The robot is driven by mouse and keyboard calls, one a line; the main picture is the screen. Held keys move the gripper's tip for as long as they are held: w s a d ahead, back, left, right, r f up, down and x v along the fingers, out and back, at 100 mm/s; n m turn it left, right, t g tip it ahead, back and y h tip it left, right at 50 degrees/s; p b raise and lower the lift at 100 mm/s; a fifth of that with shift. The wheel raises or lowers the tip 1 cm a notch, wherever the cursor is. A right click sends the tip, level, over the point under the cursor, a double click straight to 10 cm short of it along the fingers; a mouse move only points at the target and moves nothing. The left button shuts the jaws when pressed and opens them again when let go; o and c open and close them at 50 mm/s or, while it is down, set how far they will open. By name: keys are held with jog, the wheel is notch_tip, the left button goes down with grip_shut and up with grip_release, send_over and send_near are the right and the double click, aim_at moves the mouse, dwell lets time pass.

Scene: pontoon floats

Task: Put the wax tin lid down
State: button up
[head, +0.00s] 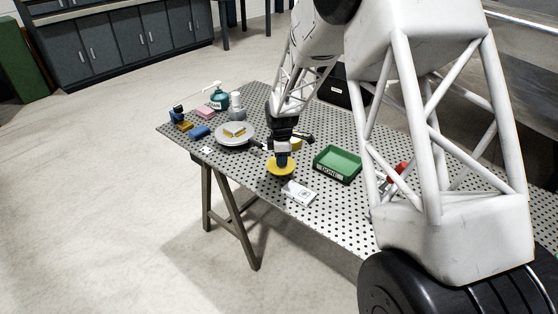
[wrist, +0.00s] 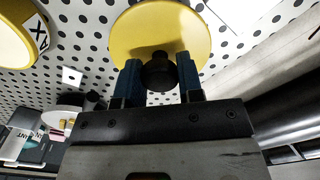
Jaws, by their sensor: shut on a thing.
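The wax tin lid (head: 281,169) is a yellow disc near the front edge of the perforated table. In the wrist view the lid (wrist: 155,28) has a black knob. My gripper (wrist: 159,70) is shut on that knob, with a blue finger on each side. In the head view my gripper (head: 281,158) points down over the lid and hides part of it. I cannot tell whether the lid touches the table. A round yellow tin (wrist: 14,38) with a marked white label is at the upper left of the wrist view; it is apart from the lid.
A grey round plate (head: 221,140) with a yellow block is to the left. A teal spray bottle (head: 217,99) and small blocks stand farther left. A red object (head: 399,171) is partly hidden.

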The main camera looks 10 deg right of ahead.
jog(key=shift+w+a+f, duration=0.1)
jog(key=shift+w, duration=0.8)
jog(key=shift+w+a+f, duration=0.1)
jog(key=shift+w, duration=0.8)
jog(key=shift+f, duration=1.75)
jog(key=shift+f, duration=0.1)
jog(key=o, duration=0.9)
notch_tip(320, 180, up, 12)
jog(key=shift+r, duration=0.15)
